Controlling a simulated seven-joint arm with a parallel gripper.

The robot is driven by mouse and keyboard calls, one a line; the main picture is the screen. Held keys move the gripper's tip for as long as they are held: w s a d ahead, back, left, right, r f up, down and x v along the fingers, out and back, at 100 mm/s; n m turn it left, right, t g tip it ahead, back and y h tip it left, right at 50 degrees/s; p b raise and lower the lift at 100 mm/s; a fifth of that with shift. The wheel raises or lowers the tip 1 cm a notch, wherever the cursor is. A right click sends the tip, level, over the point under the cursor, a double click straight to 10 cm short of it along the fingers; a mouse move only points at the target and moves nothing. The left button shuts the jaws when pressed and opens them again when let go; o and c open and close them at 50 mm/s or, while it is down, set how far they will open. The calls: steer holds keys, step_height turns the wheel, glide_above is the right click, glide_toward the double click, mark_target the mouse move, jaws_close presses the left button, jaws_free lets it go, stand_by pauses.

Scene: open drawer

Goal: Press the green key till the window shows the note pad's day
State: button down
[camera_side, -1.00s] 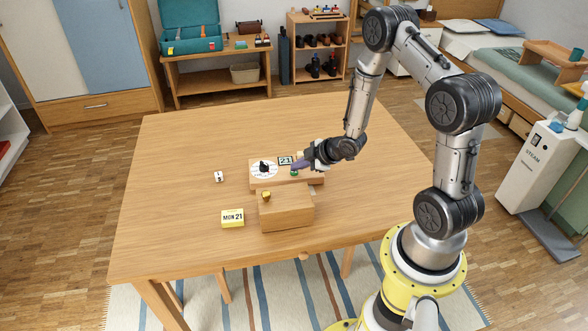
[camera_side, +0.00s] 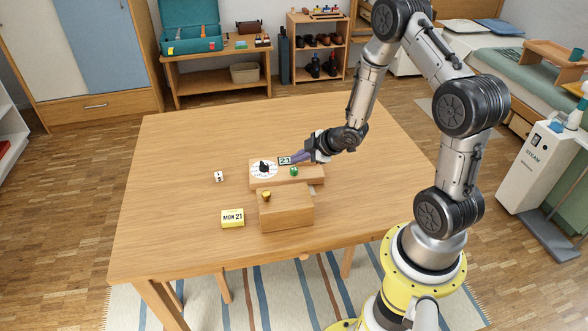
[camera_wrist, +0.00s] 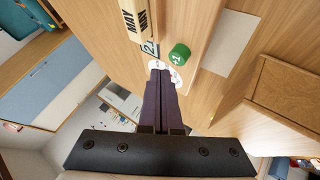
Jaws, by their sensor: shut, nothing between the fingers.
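The green key (camera_side: 293,171) sits on the wooden calendar block (camera_side: 262,182); in the wrist view the key (camera_wrist: 179,54) is marked +1. The small window (camera_side: 285,160) beside it reads 21 in the side view; in the wrist view the window (camera_wrist: 150,48) is partly hidden. The yellow note pad (camera_side: 232,218) on the table reads MON 21. My gripper (camera_side: 295,158) is shut and empty, its dark purple fingers just behind and above the key, apart from it. In the wrist view my fingertips (camera_wrist: 160,76) point beside the key.
A round white dial with a black knob (camera_side: 264,167) is left of the window. A wooden drawer box with a yellow knob (camera_side: 286,209) stands in front of the block. A small white die-like cube (camera_side: 219,176) lies to the left.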

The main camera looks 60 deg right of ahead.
mark_target(298, 170)
steer(key=shift+r, duration=2.25)
